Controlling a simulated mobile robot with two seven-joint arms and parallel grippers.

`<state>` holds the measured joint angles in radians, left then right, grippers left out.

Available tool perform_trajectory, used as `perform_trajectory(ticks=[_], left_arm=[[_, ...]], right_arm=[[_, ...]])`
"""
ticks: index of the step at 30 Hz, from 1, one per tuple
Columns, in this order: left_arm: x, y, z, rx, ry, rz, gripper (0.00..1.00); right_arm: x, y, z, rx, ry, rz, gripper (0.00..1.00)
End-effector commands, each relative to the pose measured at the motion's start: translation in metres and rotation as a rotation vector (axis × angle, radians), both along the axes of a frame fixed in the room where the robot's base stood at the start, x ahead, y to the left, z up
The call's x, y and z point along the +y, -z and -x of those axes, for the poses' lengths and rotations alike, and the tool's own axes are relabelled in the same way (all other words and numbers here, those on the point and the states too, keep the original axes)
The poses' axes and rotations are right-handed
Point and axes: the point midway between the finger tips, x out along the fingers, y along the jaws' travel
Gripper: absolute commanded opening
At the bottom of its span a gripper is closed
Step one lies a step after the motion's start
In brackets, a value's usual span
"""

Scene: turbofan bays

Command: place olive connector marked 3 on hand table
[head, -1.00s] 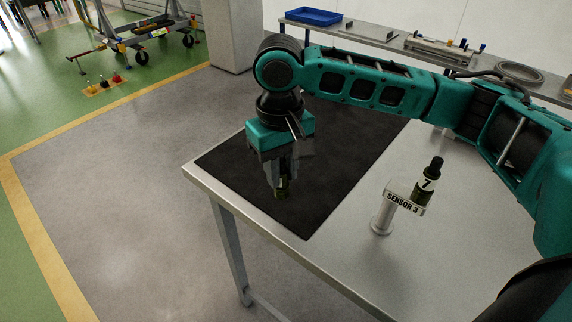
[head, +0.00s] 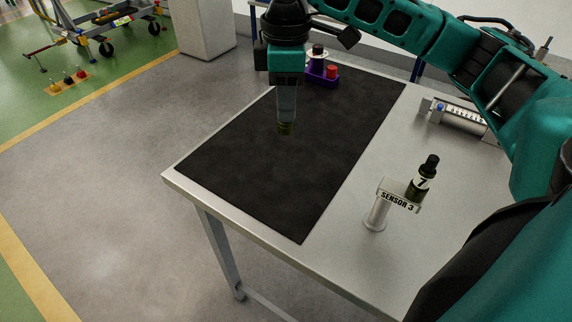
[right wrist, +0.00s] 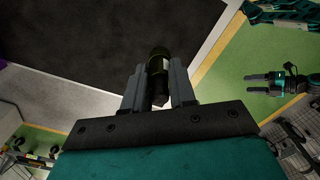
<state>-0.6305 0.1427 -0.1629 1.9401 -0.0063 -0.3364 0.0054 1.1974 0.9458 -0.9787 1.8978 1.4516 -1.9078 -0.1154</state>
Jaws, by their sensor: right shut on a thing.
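My right gripper (head: 286,122) is shut on an olive connector (head: 286,129), held above the black mat on the hand table (head: 330,215). The fingers cover most of it in the head view. The connector also shows between the fingers in the right wrist view (right wrist: 158,65), with a pale label whose mark I cannot read. Another olive connector (head: 424,176), marked 7, sits at the stand (head: 376,214) labelled SENSOR 3.
The black mat (head: 270,165) is bare in its near and middle parts. A purple holder (head: 319,78) with a red-topped and a black-topped item stands at its far edge. A metal fixture (head: 458,115) lies at the table's right.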

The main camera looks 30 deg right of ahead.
Motion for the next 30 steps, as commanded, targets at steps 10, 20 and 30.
perform_trajectory(ticks=[10, 20, 30], left_arm=[[0.0, 0.014, -0.001, -0.001, 0.0, 0.0, 0.63], [0.0, 0.016, -0.005, -0.012, 0.0, 0.0, 0.63], [0.0, 0.019, -0.005, -0.012, 0.0, 0.0, 0.63]], right_arm=[[0.0, 0.084, 0.0, 0.0, 0.0, 0.001, 0.0], [0.0, 0.113, 0.0, 0.0, 0.002, 0.001, 0.0], [0.0, 0.137, 0.0, -0.004, 0.001, 0.0, 0.0]])
